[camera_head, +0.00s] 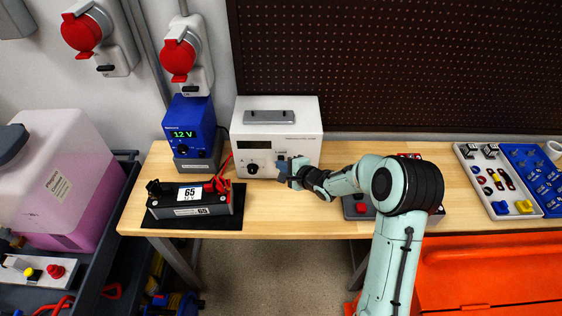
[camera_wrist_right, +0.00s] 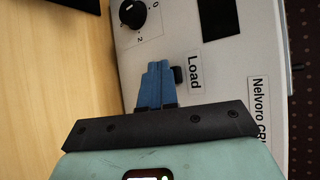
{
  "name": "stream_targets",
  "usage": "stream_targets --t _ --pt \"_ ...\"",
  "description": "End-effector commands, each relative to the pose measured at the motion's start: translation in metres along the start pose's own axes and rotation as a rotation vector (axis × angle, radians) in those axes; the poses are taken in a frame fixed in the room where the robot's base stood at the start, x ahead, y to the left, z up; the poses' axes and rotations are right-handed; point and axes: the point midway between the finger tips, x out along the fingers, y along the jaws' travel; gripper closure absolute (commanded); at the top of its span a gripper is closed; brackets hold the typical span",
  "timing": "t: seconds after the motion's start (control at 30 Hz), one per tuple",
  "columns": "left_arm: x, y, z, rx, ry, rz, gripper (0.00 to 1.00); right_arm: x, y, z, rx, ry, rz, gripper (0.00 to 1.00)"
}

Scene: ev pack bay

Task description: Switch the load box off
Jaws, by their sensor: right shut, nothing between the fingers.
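The load box (camera_head: 308,150) is a white box with a grey top handle, standing at the back of the wooden bench. Its front has a dark display and a black knob (camera_head: 252,168). In the right wrist view the knob (camera_wrist_right: 132,13) shows marks 0 and 2, and a small black switch (camera_wrist_right: 180,75) sits beside the "Load" label (camera_wrist_right: 194,73). My right gripper (camera_head: 282,169) is at the box's front, right of the knob. Its blue fingers (camera_wrist_right: 156,70) are shut and empty, with tips close beside the switch; contact cannot be told. The switch's position is unclear. My left gripper is out of view.
A blue power supply (camera_head: 190,118) reading 12 V stands left of the box. A black battery module (camera_head: 195,210) marked 65 lies in front on a dark mat. A device with a red button (camera_head: 361,209) is partly hidden by my arm. Parts trays (camera_head: 497,206) are far right.

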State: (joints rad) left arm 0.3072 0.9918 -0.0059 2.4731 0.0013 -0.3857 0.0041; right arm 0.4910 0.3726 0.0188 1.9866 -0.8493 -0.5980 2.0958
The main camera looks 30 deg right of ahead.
Motion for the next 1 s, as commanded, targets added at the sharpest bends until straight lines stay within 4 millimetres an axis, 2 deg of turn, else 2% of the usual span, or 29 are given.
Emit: stream_targets --t 0.43,1.0 --pt "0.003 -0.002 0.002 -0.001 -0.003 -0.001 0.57 -0.006 0.004 0.004 0.001 0.0 -0.001 1.0" --pt "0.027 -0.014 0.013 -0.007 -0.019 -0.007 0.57 -0.043 0.032 0.031 0.001 0.0 0.001 1.0"
